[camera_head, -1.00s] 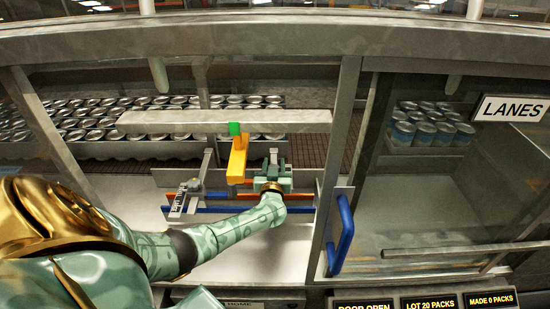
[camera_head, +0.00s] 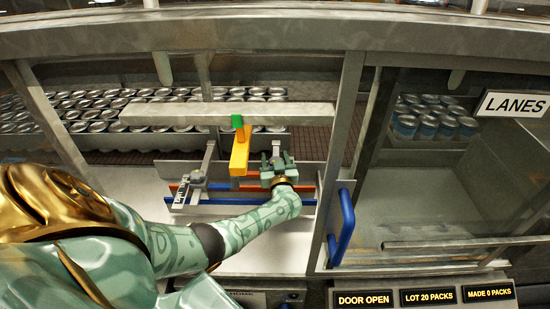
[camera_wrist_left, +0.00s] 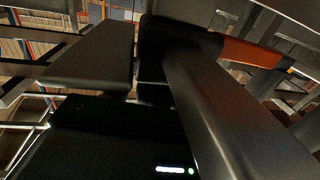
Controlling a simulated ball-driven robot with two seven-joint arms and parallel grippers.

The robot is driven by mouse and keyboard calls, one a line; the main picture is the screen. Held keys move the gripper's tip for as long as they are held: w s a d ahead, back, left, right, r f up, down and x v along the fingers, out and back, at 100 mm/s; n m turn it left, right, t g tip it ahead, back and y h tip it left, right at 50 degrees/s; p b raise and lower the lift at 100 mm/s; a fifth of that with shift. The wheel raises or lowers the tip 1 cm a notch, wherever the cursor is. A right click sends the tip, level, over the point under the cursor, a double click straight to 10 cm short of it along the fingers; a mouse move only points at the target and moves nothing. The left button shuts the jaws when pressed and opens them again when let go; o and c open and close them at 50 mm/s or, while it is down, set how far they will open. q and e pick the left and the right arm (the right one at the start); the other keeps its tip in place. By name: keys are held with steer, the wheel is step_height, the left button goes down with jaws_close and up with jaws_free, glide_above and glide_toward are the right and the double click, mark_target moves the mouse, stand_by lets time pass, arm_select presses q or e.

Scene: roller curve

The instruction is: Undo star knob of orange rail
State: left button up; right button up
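The orange rail (camera_head: 250,187) runs left to right inside the open bay in the head view, just above and behind a blue rail (camera_head: 240,201). A length of it also shows at upper right in the wrist view (camera_wrist_left: 250,54). My left gripper (camera_head: 277,158) is at the rail's right part, its fingers pointing away from me. In the wrist view its two dark fingers stand apart, with a dark shape between them. I cannot tell whether they touch it. The star knob cannot be made out clearly; the gripper covers that spot. My right gripper is out of view.
A grey bracket (camera_head: 196,180) is farther left. The door post and blue handle (camera_head: 344,228) stand close on the right. Cans (camera_head: 120,115) fill the back.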

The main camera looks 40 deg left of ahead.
arm_select(q)
steer(key=shift+w+r, duration=0.1)
steer(key=shift+d, duration=0.1)
steer(key=p+v, duration=0.1)
steer(key=v, duration=1.5)
